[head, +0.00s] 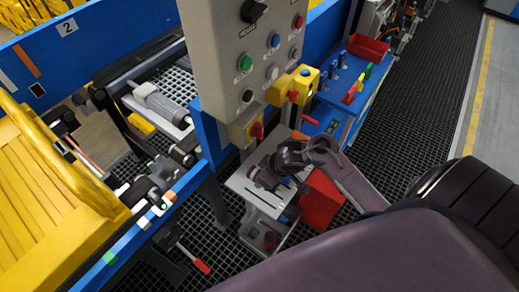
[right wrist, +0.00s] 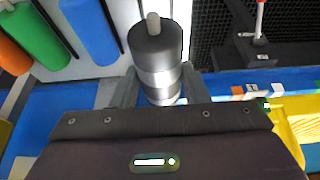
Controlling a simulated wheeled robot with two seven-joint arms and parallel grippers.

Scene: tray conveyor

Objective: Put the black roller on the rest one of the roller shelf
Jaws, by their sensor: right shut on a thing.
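The black roller (right wrist: 155,55) shows in the right wrist view. It has a black end with a pale shaft stub and a silver band below. My right gripper (right wrist: 160,88) is shut on it, one grey finger on each side. In the right wrist view, blue (right wrist: 88,30), green (right wrist: 45,40) and orange (right wrist: 10,50) rollers lie to its left by a pale plate. In the head view my dark right gripper (head: 290,163) is over a slotted grey plate (head: 251,192); the held roller cannot be made out there. I cannot tell which rest is rest one. My left gripper is not in view.
A grey control box (head: 236,62) with buttons stands just behind the right gripper. A red bin (head: 320,203) is close under my right arm. A yellow slatted cover (head: 50,190) is at the left. Black grating (head: 420,110) covers the floor.

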